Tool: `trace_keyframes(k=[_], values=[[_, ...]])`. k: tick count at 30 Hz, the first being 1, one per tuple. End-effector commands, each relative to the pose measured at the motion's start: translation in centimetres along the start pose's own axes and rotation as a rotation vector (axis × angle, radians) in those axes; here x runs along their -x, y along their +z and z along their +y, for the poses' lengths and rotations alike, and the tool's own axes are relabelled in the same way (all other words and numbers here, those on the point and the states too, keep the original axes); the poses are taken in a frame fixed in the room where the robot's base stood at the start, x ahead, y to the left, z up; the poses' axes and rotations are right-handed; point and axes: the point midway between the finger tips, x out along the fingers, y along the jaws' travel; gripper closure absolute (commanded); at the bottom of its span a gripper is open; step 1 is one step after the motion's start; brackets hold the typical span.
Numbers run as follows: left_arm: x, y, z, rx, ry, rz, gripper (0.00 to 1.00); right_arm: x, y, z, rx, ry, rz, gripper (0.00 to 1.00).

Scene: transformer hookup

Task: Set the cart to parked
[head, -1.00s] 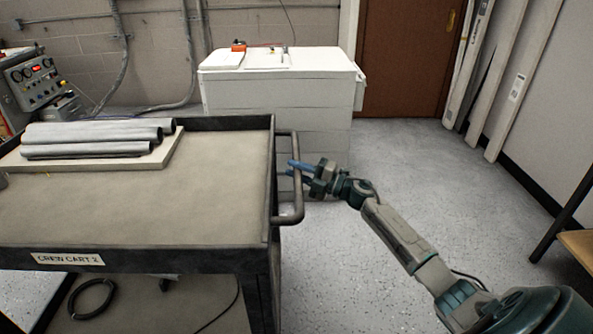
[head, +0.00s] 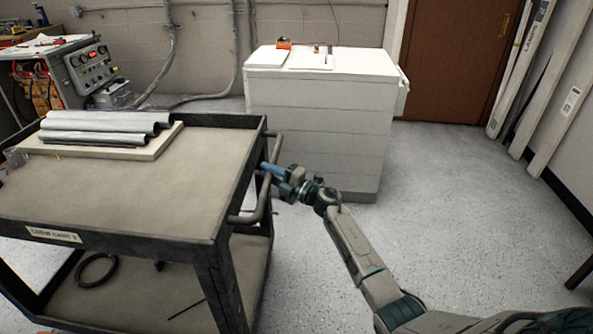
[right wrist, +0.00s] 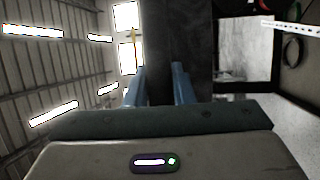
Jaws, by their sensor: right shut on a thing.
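The cart (head: 150,185) is a dark-framed two-shelf cart with a tan top and a name label (head: 54,234) on its front edge. Its tubular push handle (head: 262,205) is on the right end. My right gripper (head: 268,170) is at the handle, with its blue fingers shut on the bar. In the right wrist view, the blue fingers (right wrist: 158,85) stand on either side of a dark upright bar (right wrist: 182,40). My left gripper is in no view.
Grey pipes (head: 105,126) lie on a board on the cart top. A coiled cable (head: 97,270) is on the lower shelf. A white cabinet (head: 318,130) stands behind the handle. An instrument bench (head: 75,70) is at the far left. The floor (head: 440,200) to the right is clear.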

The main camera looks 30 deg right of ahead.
Motion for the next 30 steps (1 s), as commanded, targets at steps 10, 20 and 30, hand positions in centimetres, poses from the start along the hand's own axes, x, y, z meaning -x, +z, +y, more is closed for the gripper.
trace_keyframes(k=[10, 20, 30], values=[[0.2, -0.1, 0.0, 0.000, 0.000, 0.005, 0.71, -7.2, -3.0, -1.6, -0.003, 0.002, 0.001, 1.00], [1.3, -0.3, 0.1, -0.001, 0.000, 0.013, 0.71, -9.9, -4.0, -2.3, -0.001, -0.001, -0.002, 1.00], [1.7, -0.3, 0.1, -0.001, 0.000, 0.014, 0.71, -10.2, -4.1, -2.4, 0.000, -0.002, -0.003, 1.00]])
